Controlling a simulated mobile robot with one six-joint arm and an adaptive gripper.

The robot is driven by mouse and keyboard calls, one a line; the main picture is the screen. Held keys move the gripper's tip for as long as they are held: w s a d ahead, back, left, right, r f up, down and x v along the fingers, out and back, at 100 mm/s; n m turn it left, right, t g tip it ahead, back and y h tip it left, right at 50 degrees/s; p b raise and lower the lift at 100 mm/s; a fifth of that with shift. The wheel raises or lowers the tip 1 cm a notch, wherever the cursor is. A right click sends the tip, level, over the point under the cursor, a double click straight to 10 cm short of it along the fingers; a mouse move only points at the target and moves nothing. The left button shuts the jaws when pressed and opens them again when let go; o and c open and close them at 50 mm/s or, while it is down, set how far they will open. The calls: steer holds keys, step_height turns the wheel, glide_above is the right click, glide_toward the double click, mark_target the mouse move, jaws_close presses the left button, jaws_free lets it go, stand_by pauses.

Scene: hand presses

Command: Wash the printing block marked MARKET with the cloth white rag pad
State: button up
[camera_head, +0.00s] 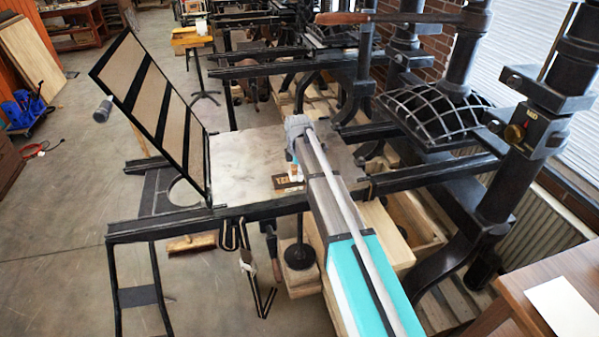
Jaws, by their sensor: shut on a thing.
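My gripper (292,158) is at the far end of my arm, low over the metal press bed (245,160). It is shut on a small pale thing (295,172), which looks like the white rag pad; my arm hides much of it. A small brown block with dark edges (284,185) lies on the bed just below the pad, partly hidden by my arm. It looks like the printing block, but its marking is too small to read. I cannot tell whether the pad touches it.
A hinged frame with dark bars (150,95) stands raised and tilted at the bed's left. Black rails (250,208) run along the bed. The heavy press column (520,150) stands to the right. A wooden table with white paper (565,308) is at the lower right.

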mark_target(274, 182)
steer(key=shift+s+a+f, duration=0.1)
steer(key=shift+s+a, duration=0.1)
steer(key=shift+a, duration=0.45)
steer(key=shift+s+a, duration=0.2)
steer(key=shift+a, duration=0.4)
steer(key=shift+a, duration=0.15)
steer(key=shift+s+a, duration=0.2)
steer(key=shift+a, duration=0.5)
steer(key=shift+s+a, duration=0.15)
steer(key=shift+a, duration=0.55)
steer(key=shift+s+a, duration=0.25)
steer(key=shift+a, duration=0.5)
steer(key=shift+s+a, duration=0.2)
steer(key=shift+a, duration=0.5)
step_height(274, 182, up, 6)
steer(key=p, duration=0.5)
steer(key=shift+p, duration=0.4)
